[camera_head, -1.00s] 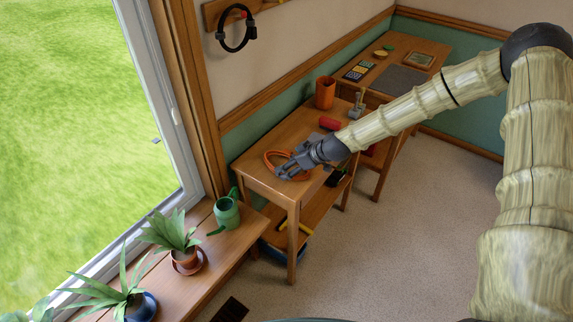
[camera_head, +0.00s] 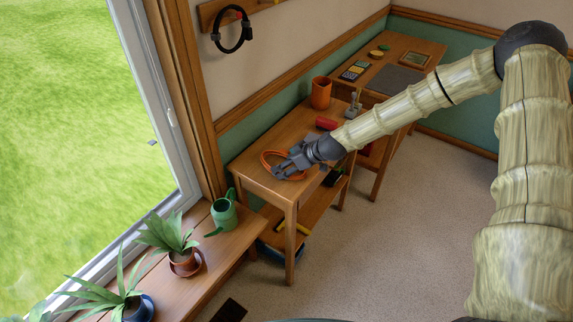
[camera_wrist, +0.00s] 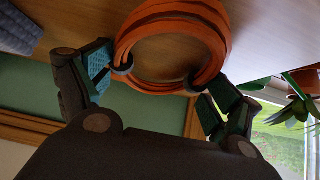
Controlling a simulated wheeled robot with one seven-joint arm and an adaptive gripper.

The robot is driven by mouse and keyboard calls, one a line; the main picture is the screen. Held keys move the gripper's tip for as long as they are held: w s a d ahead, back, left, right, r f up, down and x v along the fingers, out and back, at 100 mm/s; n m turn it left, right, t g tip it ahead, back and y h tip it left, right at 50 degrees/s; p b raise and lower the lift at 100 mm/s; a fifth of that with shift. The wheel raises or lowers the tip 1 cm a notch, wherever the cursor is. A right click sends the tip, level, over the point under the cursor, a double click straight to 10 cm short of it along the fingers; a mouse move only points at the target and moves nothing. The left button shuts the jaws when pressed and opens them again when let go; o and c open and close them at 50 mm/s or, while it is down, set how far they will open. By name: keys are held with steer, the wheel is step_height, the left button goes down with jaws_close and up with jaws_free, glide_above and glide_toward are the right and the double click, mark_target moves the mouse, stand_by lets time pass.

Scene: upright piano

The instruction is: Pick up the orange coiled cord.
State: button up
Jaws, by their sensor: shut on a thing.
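The orange coiled cord (camera_head: 265,160) lies at the near left part of the wooden table's top. In the wrist view the cord (camera_wrist: 131,42) is a thick ring of several loops with small dark ties. My gripper (camera_head: 283,171) is at the coil, covering part of its right and near side in the head view. In the wrist view my gripper (camera_wrist: 160,85) has one finger on each side of the coil and is shut on it. Whether the coil is clear of the tabletop cannot be told.
The table (camera_head: 250,173) also holds an orange cup (camera_head: 320,92) and a red object (camera_head: 326,124) behind my gripper. A second table (camera_head: 425,47) stands farther back. A green watering can (camera_head: 224,213) and potted plants (camera_head: 168,235) stand on the window sill. The right-hand floor is open.

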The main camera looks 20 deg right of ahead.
steer(key=shift+r+b, duration=0.35)
steer(key=shift+r, duration=1.1)
steer(key=s+d, duration=0.1)
steer(key=s, duration=0.4)
steer(key=s+d+r+b, duration=0.1)
steer(key=s+d, duration=0.1)
steer(key=s, duration=0.3)
steer(key=s+d+b, duration=0.1)
steer(key=s+d, duration=0.1)
steer(key=s, duration=0.3)
steer(key=shift+d+r, duration=0.15)
steer(key=shift+r, duration=0.25)
